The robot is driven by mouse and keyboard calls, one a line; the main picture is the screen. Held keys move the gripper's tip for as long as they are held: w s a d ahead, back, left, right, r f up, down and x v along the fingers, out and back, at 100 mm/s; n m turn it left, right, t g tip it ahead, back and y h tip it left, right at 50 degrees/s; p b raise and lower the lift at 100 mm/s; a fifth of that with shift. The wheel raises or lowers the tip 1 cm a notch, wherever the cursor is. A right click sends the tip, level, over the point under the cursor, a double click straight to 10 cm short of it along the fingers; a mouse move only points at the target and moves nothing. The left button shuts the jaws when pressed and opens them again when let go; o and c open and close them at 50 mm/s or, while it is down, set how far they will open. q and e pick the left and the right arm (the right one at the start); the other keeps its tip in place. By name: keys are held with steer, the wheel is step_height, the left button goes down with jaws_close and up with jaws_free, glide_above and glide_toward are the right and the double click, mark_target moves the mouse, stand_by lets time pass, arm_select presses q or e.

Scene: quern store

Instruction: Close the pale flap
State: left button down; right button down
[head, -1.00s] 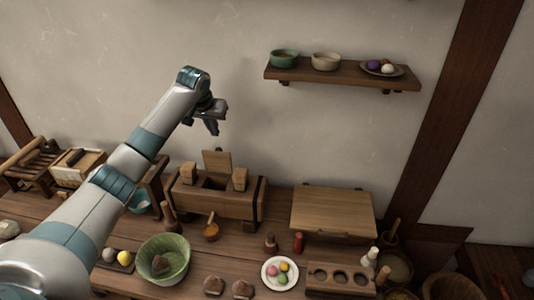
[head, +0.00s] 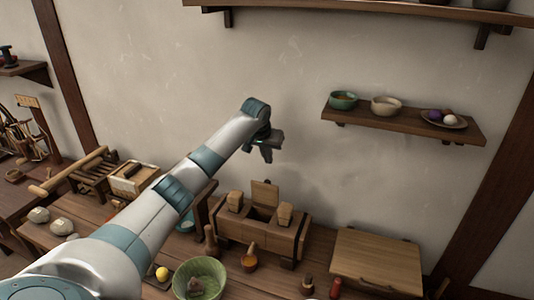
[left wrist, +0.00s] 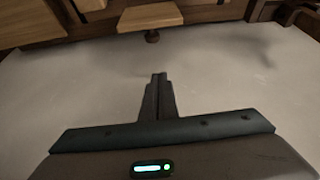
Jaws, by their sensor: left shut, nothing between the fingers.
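The pale flap (head: 265,194) stands upright, open, at the back of a dark wooden box (head: 237,231) with two lighter wooden blocks on its top. In the left wrist view the pale flap (left wrist: 150,17) shows near the top edge, with a small round knob (left wrist: 152,37) at its edge. My left gripper (head: 267,156) is shut and empty, in the air above the flap in the head view. Its closed fingers (left wrist: 158,77) are apart from the flap in the left wrist view. My right gripper is not in view.
A wall shelf (head: 400,121) with bowls and a plate is right of the gripper. A lidded wooden box (head: 378,258) stands right of the flap's box.

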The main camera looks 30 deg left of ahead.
mark_target(266, 191)
arm_select(q)
step_height(266, 191, down, 6)
steer(key=s+p, duration=0.1)
steer(key=p, duration=0.4)
steer(key=shift+d+f, duration=0.15)
steer(key=shift+d, duration=0.05)
stand_by(0.3)
steer(key=shift+f, duration=0.1)
stand_by(0.4)
